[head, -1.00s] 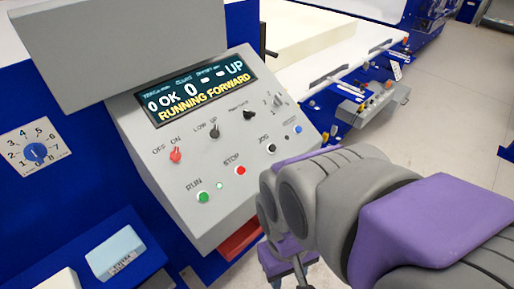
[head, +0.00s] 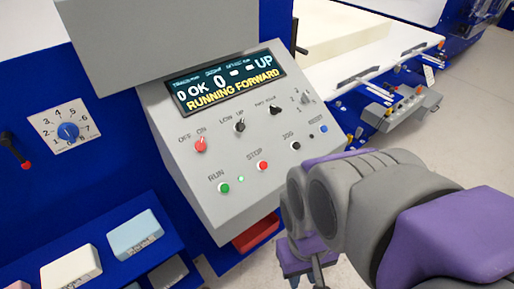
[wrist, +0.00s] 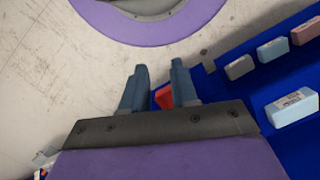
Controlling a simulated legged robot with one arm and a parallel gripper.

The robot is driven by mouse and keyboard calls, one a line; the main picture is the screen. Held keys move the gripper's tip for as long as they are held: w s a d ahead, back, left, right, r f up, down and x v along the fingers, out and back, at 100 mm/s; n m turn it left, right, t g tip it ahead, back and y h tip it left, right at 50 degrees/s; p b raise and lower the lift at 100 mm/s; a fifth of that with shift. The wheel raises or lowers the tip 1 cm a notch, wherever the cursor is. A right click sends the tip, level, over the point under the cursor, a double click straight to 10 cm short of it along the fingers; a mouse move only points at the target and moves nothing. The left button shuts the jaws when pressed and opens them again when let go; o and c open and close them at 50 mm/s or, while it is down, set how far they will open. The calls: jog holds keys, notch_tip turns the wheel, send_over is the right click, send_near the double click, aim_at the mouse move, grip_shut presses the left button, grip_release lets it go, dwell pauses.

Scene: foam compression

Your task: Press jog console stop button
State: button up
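The grey sloped console (head: 185,165) stands mid-picture in the head view. Its display (head: 225,83) reads "RUNNING FORWARD". The red STOP button (head: 263,165) is on its lower face, with the green RUN button (head: 224,188) to the left and the dark JOG button (head: 295,146) to the right. My arm is right of the console, apart from STOP in the picture; my gripper is not clearly seen there. In the wrist view my gripper (wrist: 160,70) has its two fingers apart, with nothing held. No console button shows in that view.
A red knob (head: 201,145) and several switches share the console face. A red bin (head: 257,232) is below it. A blue shelf (head: 100,240) with pale blocks stands at lower left. Another small control box (head: 400,108) is on the conveyor behind. Pale floor is open at right.

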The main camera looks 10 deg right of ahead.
grip_shut()
dwell(1.4)
